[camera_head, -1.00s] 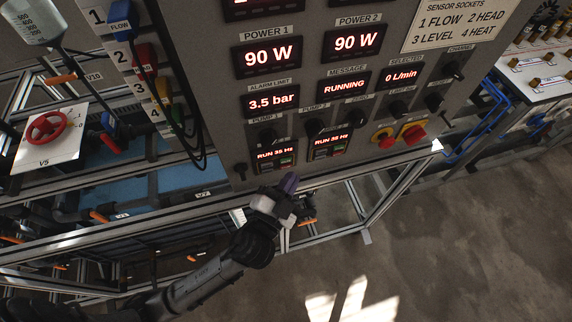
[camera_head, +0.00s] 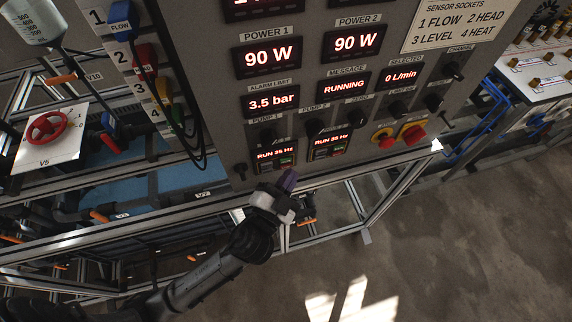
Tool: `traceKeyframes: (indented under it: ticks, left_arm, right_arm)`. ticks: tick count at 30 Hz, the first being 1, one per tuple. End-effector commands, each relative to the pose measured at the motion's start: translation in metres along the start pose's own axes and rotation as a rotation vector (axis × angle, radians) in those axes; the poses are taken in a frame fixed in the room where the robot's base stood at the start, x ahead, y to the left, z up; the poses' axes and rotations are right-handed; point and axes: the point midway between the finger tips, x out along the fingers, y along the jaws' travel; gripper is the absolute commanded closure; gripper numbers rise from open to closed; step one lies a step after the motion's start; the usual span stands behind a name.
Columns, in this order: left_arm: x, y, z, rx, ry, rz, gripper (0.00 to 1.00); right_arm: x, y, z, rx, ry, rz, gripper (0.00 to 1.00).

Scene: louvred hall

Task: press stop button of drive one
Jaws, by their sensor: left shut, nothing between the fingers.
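The drive under the PUMP 1 label (camera_head: 276,155) is a small dark unit low on the grey panel. Its red display reads RUN 35 Hz, and a green button (camera_head: 286,161) shows below the display. A red stop button cannot be made out clearly there. The similar drive under PUMP 2 (camera_head: 329,146) reads RUN 35 Hz or so, with red and green buttons. My left gripper (camera_head: 288,182) is shut and empty, its purple-grey fingertips just below the first drive, apparently close to the panel; contact cannot be told. My right gripper is not in view.
The grey control panel (camera_head: 225,120) carries displays, including MESSAGE RUNNING, and several black knobs. Red buttons with yellow surrounds (camera_head: 413,134) sit at lower right. Black cables (camera_head: 190,140) hang at the panel's left. A metal frame rail (camera_head: 340,172) runs beneath; open floor (camera_head: 460,240) lies right.

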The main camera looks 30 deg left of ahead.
Motion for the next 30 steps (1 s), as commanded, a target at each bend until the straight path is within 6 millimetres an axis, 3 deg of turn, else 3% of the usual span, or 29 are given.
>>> traceKeyframes:
  ticks: [30]
  left_arm:
    - [0.005, -0.0037, 0.0037, 0.0, 0.0, -0.001, 1.0]
  right_arm:
    - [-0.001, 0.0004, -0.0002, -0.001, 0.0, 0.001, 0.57]
